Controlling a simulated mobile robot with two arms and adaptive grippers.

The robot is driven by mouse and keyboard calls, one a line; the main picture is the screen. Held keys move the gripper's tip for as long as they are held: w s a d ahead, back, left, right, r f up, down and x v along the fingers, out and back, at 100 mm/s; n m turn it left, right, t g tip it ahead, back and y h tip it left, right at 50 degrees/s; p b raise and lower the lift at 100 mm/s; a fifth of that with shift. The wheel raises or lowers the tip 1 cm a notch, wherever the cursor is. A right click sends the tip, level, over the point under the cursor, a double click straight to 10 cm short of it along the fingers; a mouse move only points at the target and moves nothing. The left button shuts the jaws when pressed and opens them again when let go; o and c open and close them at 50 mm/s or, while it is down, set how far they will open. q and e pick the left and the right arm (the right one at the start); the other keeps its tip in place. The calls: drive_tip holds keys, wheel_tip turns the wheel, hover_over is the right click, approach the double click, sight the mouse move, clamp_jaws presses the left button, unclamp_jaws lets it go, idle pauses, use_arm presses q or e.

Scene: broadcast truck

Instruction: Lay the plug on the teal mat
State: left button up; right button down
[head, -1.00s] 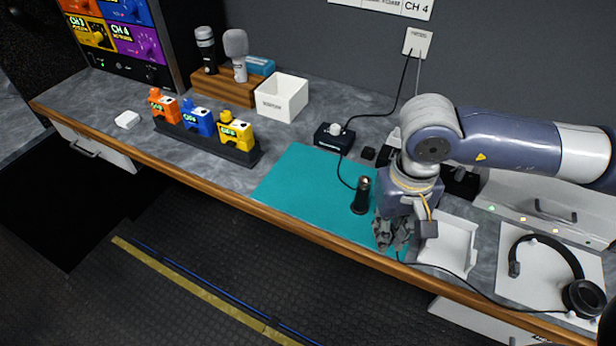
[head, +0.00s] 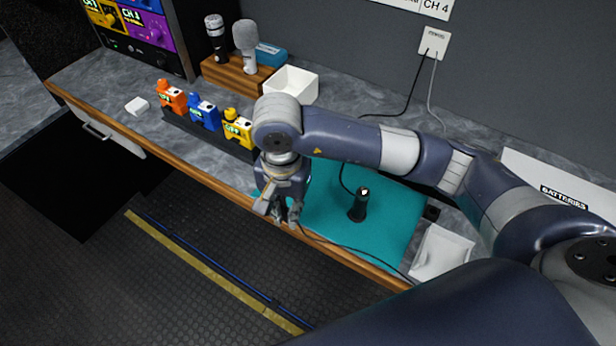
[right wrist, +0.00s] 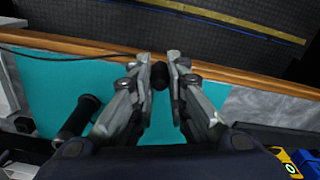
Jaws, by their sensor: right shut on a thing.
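My right gripper (head: 284,216) is at the front left part of the teal mat (head: 392,215), by the wooden counter edge. In the right wrist view its fingers (right wrist: 160,72) are shut on the plug (right wrist: 159,76), a small black piece between the fingertips. The plug appears against the mat's front edge; I cannot tell whether it touches. A thin black cable (head: 345,246) runs right from the gripper along the counter front. The mat also shows in the right wrist view (right wrist: 45,85). My left gripper is not in view.
A black upright cylinder (head: 359,205) with a cord stands on the mat, right of the gripper. A dark rack with orange, blue and yellow units (head: 238,131) is left. A white tray (head: 441,252) is right. The mat between gripper and cylinder is mostly clear.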

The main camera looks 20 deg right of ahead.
drive_tip(key=w+d+p, duration=0.1)
drive_tip(key=w, duration=0.2)
drive_tip(key=w+d+p, duration=0.1)
drive_tip(key=w+d, duration=0.1)
drive_tip(key=w, duration=0.1)
drive_tip(key=w+d+f+p, duration=0.1)
drive_tip(key=w, duration=0.2)
drive_tip(key=shift+w+d, duration=0.2)
drive_tip(key=shift+d, duration=0.15)
drive_tip(key=shift+w+d+f+p, duration=0.1)
drive_tip(key=shift+f+p, duration=0.4)
drive_tip(key=shift+f, duration=0.15)
drive_tip(key=shift+w+d+f+p, duration=0.1)
drive_tip(key=shift+f+p, duration=0.35)
drive_tip(key=shift+f, duration=0.65)
drive_tip(key=shift+w+f+b, duration=0.1)
drive_tip(key=shift+f+b, duration=0.15)
drive_tip(key=shift+b, duration=0.05)
drive_tip(key=c, duration=1.6)
unclamp_jaws()
drive_tip(key=shift+r, duration=0.1)
